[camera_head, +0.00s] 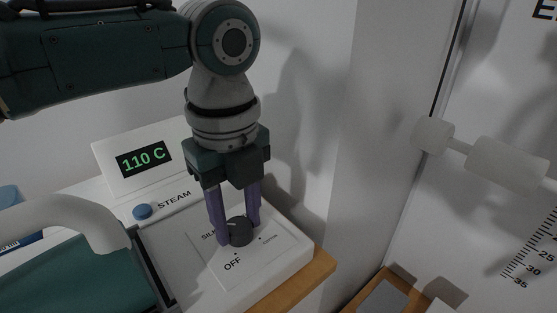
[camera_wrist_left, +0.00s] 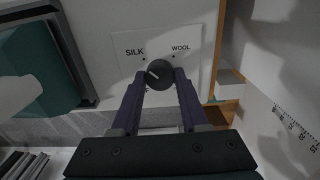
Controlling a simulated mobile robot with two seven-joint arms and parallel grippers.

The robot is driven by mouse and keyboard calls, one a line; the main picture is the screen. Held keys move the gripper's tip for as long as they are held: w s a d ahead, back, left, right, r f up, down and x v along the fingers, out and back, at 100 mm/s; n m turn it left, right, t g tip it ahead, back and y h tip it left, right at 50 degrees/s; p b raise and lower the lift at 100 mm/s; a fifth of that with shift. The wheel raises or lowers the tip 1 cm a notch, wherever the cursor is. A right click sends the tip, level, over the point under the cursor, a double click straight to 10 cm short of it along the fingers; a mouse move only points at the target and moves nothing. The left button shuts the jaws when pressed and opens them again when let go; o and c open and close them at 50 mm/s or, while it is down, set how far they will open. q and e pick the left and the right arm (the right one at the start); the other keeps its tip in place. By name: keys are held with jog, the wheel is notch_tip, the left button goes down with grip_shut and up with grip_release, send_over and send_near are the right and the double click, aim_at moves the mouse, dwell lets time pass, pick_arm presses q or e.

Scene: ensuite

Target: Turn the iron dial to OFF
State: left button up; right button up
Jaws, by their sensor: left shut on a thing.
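The iron dial (camera_head: 240,232) is a dark round knob on a white panel (camera_head: 283,258). It also shows in the wrist view (camera_wrist_left: 160,72). Its short white mark points left, towards the SILK side, and not at the OFF label (camera_head: 232,264). My left gripper (camera_head: 239,232) comes down from above and is shut on the dial, one purple finger on each side. My right gripper is not in view.
A green display reading 110 C (camera_head: 144,159) and a blue button (camera_head: 143,211) beside the word STEAM stand behind and left of the dial. A white handle (camera_head: 75,213) over a dark green body is at left. A wall rises close on the right.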

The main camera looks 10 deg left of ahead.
pick_arm(q)
grip_shut()
jog(key=shift+r, duration=0.1)
jog(key=n+p, duration=0.2)
jog(key=n, duration=0.1)
jog(key=shift+r+p, duration=0.1)
jog(key=shift+p, duration=0.2)
jog(key=n+p, duration=0.2)
jog(key=n, duration=0.2)
jog(key=n+p, duration=0.2)
jog(key=n, duration=0.3)
jog(key=shift+n, duration=0.4)
jog(key=shift+n+p, duration=0.85)
jog(key=shift+n, duration=1.75)
jog(key=o, duration=0.7)
grip_release()
jog(key=shift+f, duration=0.2)
